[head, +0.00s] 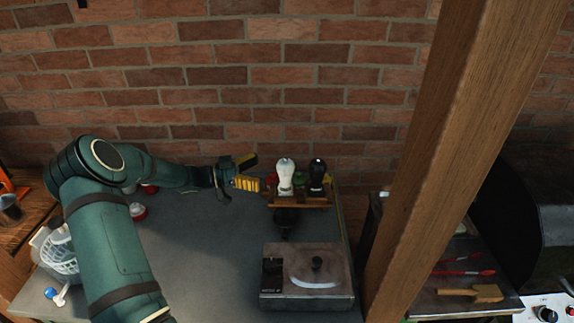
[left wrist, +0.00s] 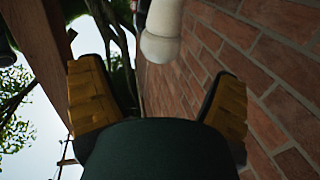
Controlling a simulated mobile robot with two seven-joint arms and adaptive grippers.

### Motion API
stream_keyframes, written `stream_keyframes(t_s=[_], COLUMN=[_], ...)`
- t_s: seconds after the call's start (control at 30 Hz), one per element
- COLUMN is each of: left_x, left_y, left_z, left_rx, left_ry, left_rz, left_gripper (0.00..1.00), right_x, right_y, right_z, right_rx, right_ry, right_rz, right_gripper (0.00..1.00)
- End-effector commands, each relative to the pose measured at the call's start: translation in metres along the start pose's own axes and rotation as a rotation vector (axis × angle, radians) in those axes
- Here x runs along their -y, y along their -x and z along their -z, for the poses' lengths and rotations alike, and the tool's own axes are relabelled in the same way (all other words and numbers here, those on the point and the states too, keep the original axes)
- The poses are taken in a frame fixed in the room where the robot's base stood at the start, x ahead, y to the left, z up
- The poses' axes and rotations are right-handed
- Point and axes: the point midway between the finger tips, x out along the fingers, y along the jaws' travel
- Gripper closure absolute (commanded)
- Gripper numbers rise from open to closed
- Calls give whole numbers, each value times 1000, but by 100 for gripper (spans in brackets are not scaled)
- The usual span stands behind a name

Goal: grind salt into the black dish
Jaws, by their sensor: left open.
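A white grinder (head: 285,176) stands upright on a small wooden rack (head: 313,203), with a black grinder (head: 317,175) to its right. My left gripper (head: 257,171) is open and empty just left of the white grinder, its yellow-padded fingers pointing toward it. In the left wrist view the white grinder (left wrist: 162,38) shows ahead of the open fingers (left wrist: 160,88), apart from them. A dark object (head: 286,222) sits in front of the rack; I cannot tell if it is the black dish. My right gripper is not in view.
A wooden post (head: 440,150) rises right of the table (head: 205,255). A white basket (head: 61,258) is at left, and a brick wall (head: 230,80) is behind. The table middle is clear.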

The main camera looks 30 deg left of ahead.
Motion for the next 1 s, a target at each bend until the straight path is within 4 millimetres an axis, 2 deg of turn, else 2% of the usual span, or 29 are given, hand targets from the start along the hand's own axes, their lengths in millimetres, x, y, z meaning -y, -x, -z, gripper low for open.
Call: stream_keyframes(t_s=[0.03, 0.2, 0.4, 0.6, 0.87, 0.97, 1.0], left_x=[0, 0, 0, 0, 0, 0, 0], left_y=[-12, -44, -70, -80, -81, -81, -81], left_z=[1, 1, 0, 0, 0, 0, 0], left_rx=[-2, -3, -1, 0, 0, 0, 0], left_ry=[1, 1, 1, 0, 0, 0, 0], left_rz=[-3, -3, -1, 0, 0, 0, 0], left_gripper=[11, 11, 11, 11, 11, 44, 58], right_x=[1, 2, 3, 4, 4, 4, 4], right_y=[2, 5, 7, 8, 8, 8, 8], right_z=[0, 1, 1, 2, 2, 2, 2], right_rx=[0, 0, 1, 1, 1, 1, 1], right_ry=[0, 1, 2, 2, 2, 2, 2], right_rz=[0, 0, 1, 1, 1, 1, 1], right_gripper=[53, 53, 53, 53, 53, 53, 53])
